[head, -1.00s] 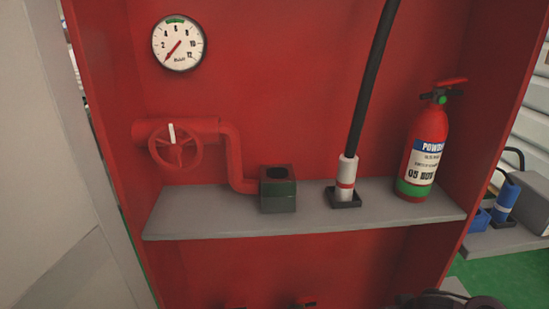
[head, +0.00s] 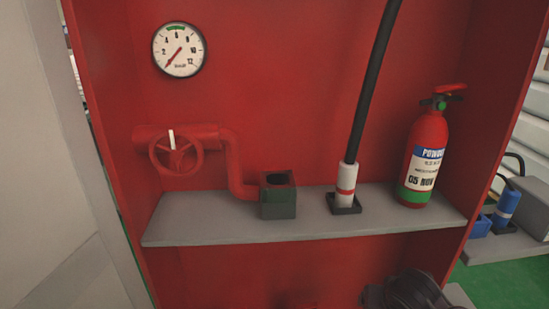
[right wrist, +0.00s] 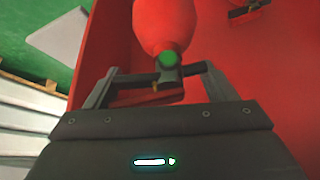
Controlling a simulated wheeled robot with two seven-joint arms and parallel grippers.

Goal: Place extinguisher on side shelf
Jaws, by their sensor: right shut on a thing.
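A red extinguisher (right wrist: 165,22) fills the top middle of the right wrist view, with a green round gauge near its head. My right gripper (right wrist: 160,76) is shut on its head and handle; its lower body is cut off. In the head view, another red extinguisher (head: 423,160) with a blue and white label and green base band stands upright on the right end of the grey shelf (head: 300,228), with no gripper touching it. My left gripper is in no view.
A green socket block (head: 279,203), a white-and-black hose nozzle (head: 346,183) and a red valve wheel (head: 176,157) occupy the cabinet. The shelf's left end is bare. At far right, blue items (head: 507,207) stand on a grey surface outside the cabinet wall.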

